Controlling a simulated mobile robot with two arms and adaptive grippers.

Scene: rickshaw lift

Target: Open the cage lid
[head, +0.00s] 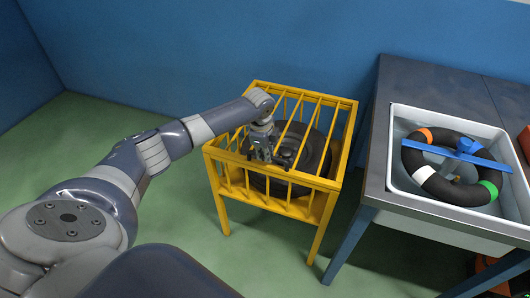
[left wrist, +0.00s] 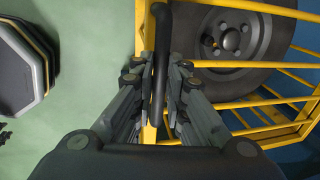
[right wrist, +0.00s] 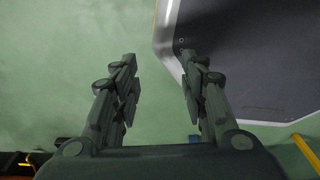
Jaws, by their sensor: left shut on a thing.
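The yellow cage (head: 322,235) stands on the floor against the blue wall. Its barred lid (head: 308,128) lies flat across the top and looks closed. A dark wheel (head: 314,152) sits inside and also shows in the left wrist view (left wrist: 268,40). My left gripper (head: 262,154) is at the front part of the lid. In the left wrist view it (left wrist: 161,75) is shut on the black lid handle (left wrist: 161,35), which runs between its fingers. My right gripper (right wrist: 158,62) is open and empty above the green floor, seen only in its own wrist view.
Right of the cage is a grey bench (head: 430,83) with a white basin (head: 410,205). A dark ring (head: 432,180) with coloured bands and a blue bar lies in the basin. The floor (head: 95,135) left of the cage is clear.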

